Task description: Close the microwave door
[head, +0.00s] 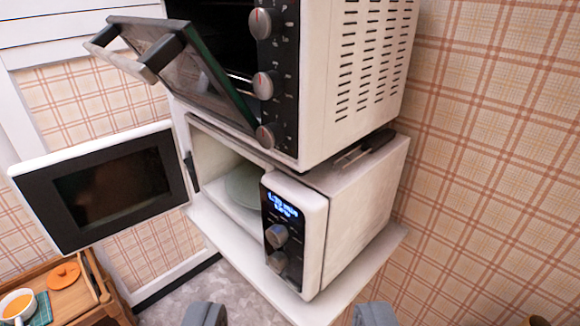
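The white microwave (345,205) stands on a white shelf in the middle of the view, with a lit blue display and two knobs on its front panel. Its door (105,188), white-framed with a dark window, is swung wide open to the left. A pale round plate (243,187) shows inside the cavity. My gripper (290,314) is at the bottom edge, its two grey fingertips far apart with nothing visible between them. It is in front of and below the microwave, apart from the door in the picture.
A white toaster oven (365,60) sits on top of the microwave, its glass door (190,75) tilted open above the microwave door. A wooden cart (75,295) with a cup (17,304) stands lower left. Bare floor shows below the shelf (375,260).

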